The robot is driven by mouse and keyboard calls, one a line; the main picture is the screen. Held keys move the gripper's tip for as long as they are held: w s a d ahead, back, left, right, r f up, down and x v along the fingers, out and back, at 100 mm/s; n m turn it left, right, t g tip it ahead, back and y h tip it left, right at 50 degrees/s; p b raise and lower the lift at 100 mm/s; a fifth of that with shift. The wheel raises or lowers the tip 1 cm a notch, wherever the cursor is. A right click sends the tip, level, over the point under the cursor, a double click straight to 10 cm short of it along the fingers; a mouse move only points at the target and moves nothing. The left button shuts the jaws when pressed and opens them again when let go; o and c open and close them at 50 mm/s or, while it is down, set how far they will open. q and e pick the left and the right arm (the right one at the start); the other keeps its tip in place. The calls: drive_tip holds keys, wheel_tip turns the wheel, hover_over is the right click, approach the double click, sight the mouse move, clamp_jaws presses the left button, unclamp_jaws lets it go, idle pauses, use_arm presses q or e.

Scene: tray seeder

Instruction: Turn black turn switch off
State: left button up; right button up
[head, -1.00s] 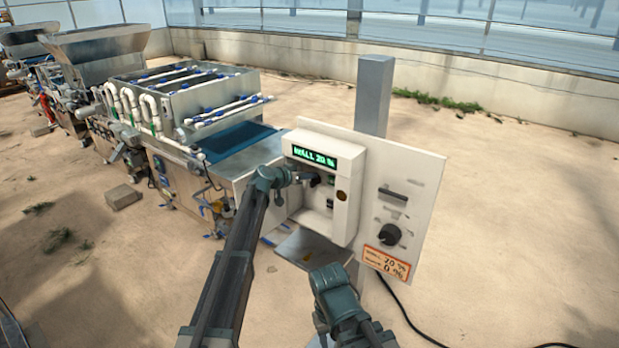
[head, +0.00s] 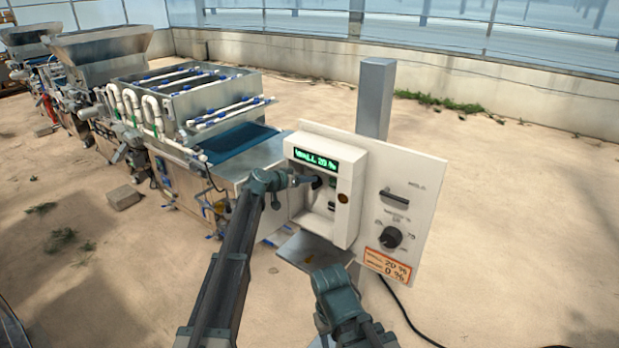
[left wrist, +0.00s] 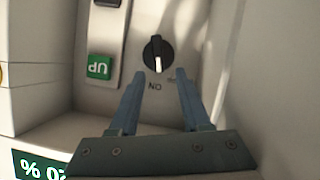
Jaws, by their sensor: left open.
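The black turn switch (left wrist: 158,53) is a round knob with a white pointer line on a pale panel. The line points toward the "ON" label, seen upside down in the left wrist view. My left gripper (left wrist: 157,80) is open, with its two blue-grey fingers just short of the knob, one to each side of it in the picture. In the head view my left gripper (head: 306,181) reaches the front of the white control box (head: 349,196) and largely hides the switch. I see no contact with the knob.
A green "UP" button (left wrist: 98,66) lies left of the switch in the wrist view. A lit green display (head: 315,159) tops the box. Another black dial (head: 391,237) sits on the panel (head: 428,190) to the right. The seeding machine (head: 190,100) stands behind on the left.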

use_arm(q)
drive_tip(key=p+v, duration=0.3)
drive_tip(key=v, duration=0.8)
drive_tip(key=shift+s+r+p, duration=0.2)
drive_tip(key=shift+s+p, duration=0.05)
drive_tip(key=shift+p, duration=0.1)
use_arm(e)
wheel_tip(320, 180, up, 4)
drive_tip(key=shift+r, duration=0.15)
use_arm(q)
drive_tip(key=shift+a, duration=0.15)
